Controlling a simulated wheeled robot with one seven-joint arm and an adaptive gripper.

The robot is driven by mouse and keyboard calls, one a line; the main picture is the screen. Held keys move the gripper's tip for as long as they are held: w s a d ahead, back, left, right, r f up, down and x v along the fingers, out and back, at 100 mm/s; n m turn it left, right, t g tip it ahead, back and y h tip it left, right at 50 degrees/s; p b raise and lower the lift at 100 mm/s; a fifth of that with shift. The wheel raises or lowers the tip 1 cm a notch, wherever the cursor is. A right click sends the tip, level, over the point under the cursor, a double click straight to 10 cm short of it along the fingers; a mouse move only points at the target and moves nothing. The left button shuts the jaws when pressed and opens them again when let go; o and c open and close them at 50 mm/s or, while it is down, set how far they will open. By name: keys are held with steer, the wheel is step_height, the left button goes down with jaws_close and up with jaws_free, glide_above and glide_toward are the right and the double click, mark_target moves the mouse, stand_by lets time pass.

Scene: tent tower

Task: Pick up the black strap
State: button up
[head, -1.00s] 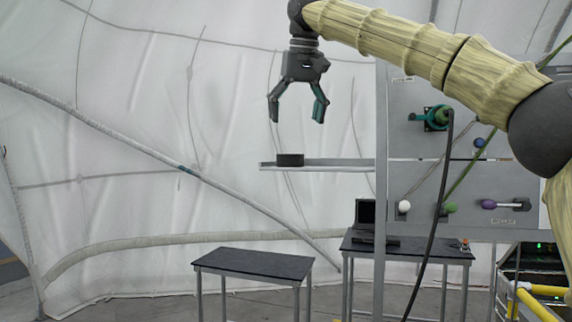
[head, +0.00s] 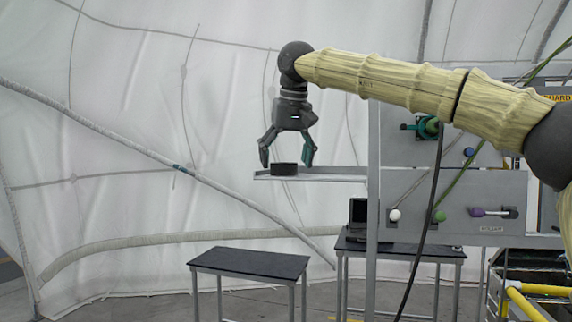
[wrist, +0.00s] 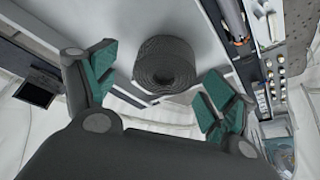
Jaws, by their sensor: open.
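The black strap (head: 284,169) is a rolled coil on a narrow shelf (head: 330,175) that juts left from the grey panel. In the wrist view the coil (wrist: 165,66) shows its wound top, between and beyond my two fingers. My gripper (head: 287,164) points down over the strap, open, with one fingertip on each side of it in the head view. In the wrist view my gripper (wrist: 158,92) has its teal pads apart, with nothing between them touching the coil that I can see.
The grey panel (head: 455,195) with knobs and a hanging black cable (head: 428,215) stands right of the shelf. A low dark table (head: 250,262) is below, and a laptop (head: 360,213) sits on another table. Open space lies left of the shelf.

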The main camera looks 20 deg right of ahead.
steer(key=shift+s+f, duration=0.1)
steer(key=shift+s, duration=0.15)
steer(key=shift+w+a+f, duration=0.3)
steer(key=shift+w+f, duration=0.15)
steer(key=shift+w, duration=0.3)
steer(key=c, duration=0.3)
steer(key=shift+s+d+r, duration=0.2)
steer(key=shift+s+d, duration=0.05)
steer(key=shift+s, duration=0.2)
steer(key=c, duration=0.7)
steer(key=shift+c, duration=0.5)
steer(key=shift+w+a, duration=0.15)
steer(key=shift+w, duration=0.05)
